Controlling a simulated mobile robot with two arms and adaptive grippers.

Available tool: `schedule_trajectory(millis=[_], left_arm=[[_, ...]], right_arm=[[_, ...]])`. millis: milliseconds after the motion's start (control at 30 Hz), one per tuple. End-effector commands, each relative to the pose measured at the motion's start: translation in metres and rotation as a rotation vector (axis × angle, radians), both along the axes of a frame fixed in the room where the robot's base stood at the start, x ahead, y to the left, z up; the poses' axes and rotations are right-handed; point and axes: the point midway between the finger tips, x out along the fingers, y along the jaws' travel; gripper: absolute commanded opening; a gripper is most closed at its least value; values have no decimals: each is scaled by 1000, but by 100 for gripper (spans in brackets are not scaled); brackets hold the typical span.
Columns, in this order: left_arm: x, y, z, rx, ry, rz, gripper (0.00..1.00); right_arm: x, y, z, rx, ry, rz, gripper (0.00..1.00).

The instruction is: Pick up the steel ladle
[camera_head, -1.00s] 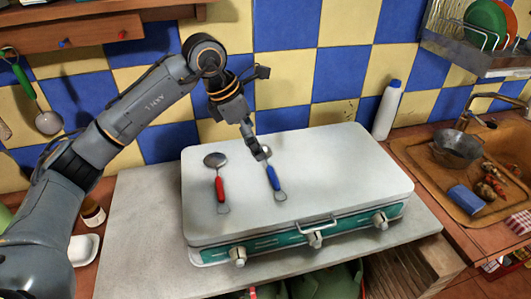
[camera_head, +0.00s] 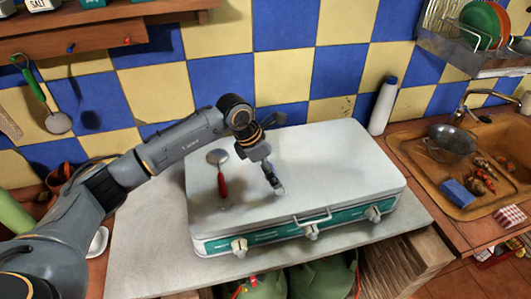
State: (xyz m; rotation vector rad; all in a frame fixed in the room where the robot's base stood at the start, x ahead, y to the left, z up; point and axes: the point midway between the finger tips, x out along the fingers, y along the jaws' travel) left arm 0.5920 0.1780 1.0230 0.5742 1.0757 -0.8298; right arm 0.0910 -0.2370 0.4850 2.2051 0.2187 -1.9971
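A steel ladle with a red handle (camera_head: 223,186) lies on the white lid of the stove, its round head toward the wall. My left gripper (camera_head: 277,188) points down at the lid to the right of it, apart from it. A second, blue-handled utensil is almost wholly hidden behind my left gripper; only what looks like its pale hanging loop (camera_head: 281,194) shows at the fingertips. I cannot tell whether the fingers are closed on it. My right gripper is not in view.
The stove lid (camera_head: 340,170) is clear on its right side. Knobs and a handle line the stove's front. A white bottle (camera_head: 383,107) stands behind at right, beside a sink with a pan (camera_head: 450,140). A green-handled utensil (camera_head: 58,122) hangs on the left wall.

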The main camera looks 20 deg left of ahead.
Motion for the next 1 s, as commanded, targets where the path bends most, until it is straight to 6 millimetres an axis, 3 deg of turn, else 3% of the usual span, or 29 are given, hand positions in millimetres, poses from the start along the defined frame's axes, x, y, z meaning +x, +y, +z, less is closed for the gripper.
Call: schedule_trajectory(millis=[167, 433, 767, 1000], left_arm=[[0, 0, 0, 0, 0, 0, 98], [0, 0, 0, 0, 0, 1, 43], [0, 0, 1, -1, -1, 1, 42], [2, 0, 26, -1, -9, 0, 42]], right_arm=[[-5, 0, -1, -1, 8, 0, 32], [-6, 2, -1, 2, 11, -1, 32], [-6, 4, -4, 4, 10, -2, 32], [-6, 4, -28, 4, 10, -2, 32]])
